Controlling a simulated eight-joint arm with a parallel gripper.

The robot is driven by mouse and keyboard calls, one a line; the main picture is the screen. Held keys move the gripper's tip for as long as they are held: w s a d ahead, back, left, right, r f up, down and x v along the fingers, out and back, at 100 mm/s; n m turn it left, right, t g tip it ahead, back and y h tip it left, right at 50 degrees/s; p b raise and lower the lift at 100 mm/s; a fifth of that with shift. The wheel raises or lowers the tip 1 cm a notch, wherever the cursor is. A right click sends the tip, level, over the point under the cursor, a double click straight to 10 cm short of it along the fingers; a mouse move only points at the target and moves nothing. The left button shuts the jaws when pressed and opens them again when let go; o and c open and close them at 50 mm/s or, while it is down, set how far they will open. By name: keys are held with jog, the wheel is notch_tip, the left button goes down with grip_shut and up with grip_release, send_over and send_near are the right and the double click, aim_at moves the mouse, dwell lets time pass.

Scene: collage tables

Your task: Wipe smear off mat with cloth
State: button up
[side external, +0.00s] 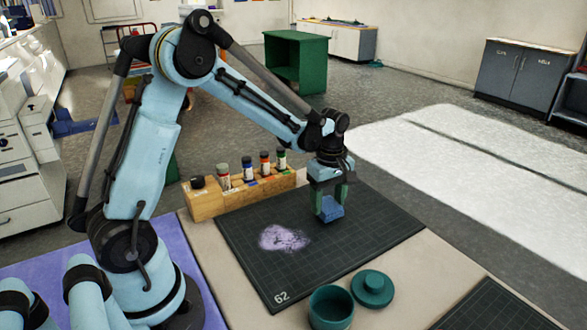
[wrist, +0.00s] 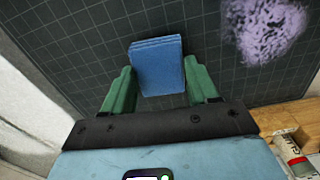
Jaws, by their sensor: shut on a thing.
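A folded blue cloth (side external: 331,209) is held between the green fingers of my gripper (side external: 330,200), over the right part of the dark gridded mat (side external: 380,222). I cannot tell whether the cloth touches the mat. In the wrist view the cloth (wrist: 157,66) sits between the fingers of my gripper (wrist: 160,85). A pale purple smear (side external: 284,238) lies on the mat, left of and apart from the cloth. It also shows at the upper right of the wrist view (wrist: 265,28).
A wooden rack (side external: 208,201) with several small bottles stands along the mat's far-left edge. A teal pot (side external: 331,308) and its lid (side external: 372,288) sit at the mat's near edge. A second dark mat (side external: 490,308) lies at the lower right.

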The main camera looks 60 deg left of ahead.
aim_at(327, 205)
jog(key=shift+r, duration=1.8)
jog(key=o, duration=0.4)
jog(key=c, duration=0.5)
jog(key=s+a, duration=0.1)
jog(key=s, duration=0.3)
jog(key=s+a, duration=0.2)
jog(key=s, duration=0.3)
jog(key=s+a, duration=0.1)
jog(key=s, duration=0.4)
jog(key=shift+a, duration=0.2)
jog(key=shift+c, duration=0.3)
jog(key=shift+s+f, duration=0.2)
jog(key=shift+s, duration=0.15)
jog(key=shift+f, duration=1.9)
